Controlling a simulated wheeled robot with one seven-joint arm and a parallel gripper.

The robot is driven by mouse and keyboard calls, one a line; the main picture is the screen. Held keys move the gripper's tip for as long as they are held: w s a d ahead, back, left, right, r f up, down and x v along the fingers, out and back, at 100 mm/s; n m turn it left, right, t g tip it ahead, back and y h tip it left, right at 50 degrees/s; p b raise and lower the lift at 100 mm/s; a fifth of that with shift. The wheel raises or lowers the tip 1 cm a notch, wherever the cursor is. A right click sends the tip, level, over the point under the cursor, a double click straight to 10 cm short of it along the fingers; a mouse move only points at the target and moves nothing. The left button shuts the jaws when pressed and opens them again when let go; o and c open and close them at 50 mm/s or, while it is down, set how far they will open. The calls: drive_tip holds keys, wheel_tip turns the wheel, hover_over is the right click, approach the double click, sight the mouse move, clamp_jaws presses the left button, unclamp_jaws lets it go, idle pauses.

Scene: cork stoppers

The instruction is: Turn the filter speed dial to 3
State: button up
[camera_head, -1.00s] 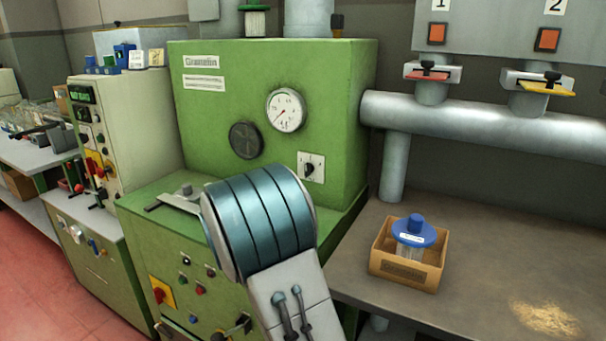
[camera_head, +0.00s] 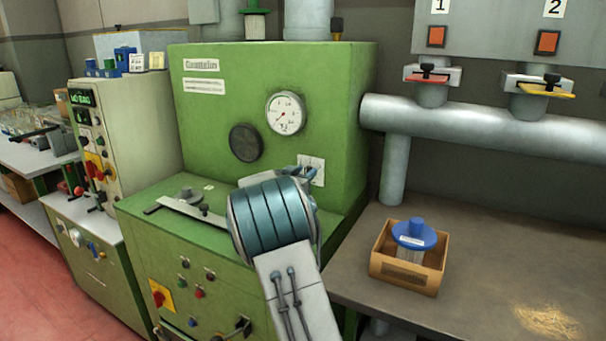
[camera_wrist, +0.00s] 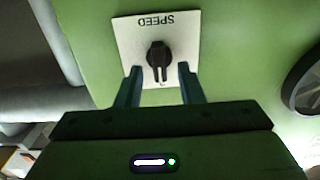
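The speed dial (camera_wrist: 159,56) is a black knob on a white plate (camera_wrist: 126,30) marked SPEED, which appears upside down in the wrist view. In the head view the plate (camera_head: 319,170) is on the green machine's front, partly hidden by my gripper (camera_head: 300,172). In the wrist view my gripper (camera_wrist: 159,74) is open, with one finger on each side of the knob's near end. The gap between the fingers is empty, and they look apart from the knob. I cannot read the dial's numbers.
The green machine (camera_head: 225,120) carries a round gauge (camera_head: 286,113) and a dark round disc (camera_head: 245,143), which also shows in the wrist view (camera_wrist: 304,82). On the right, a bench (camera_head: 480,250) holds an open box (camera_head: 405,272) with a blue-lidded jar (camera_head: 414,233).

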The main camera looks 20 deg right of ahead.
drive_tip(key=shift+c, duration=0.3)
clamp_jaws()
drive_tip(key=shift+m, duration=0.4)
drive_tip(key=m+b, duration=0.2)
drive_tip(key=m, duration=0.1)
drive_tip(key=m+b, duration=0.3)
drive_tip(key=m, duration=0.1)
drive_tip(key=m+b, duration=0.2)
drive_tip(key=m, duration=0.2)
drive_tip(key=shift+s+d+f+b, duration=0.3)
drive_tip(key=shift+s+f, duration=0.05)
drive_tip(key=shift+f, duration=0.05)
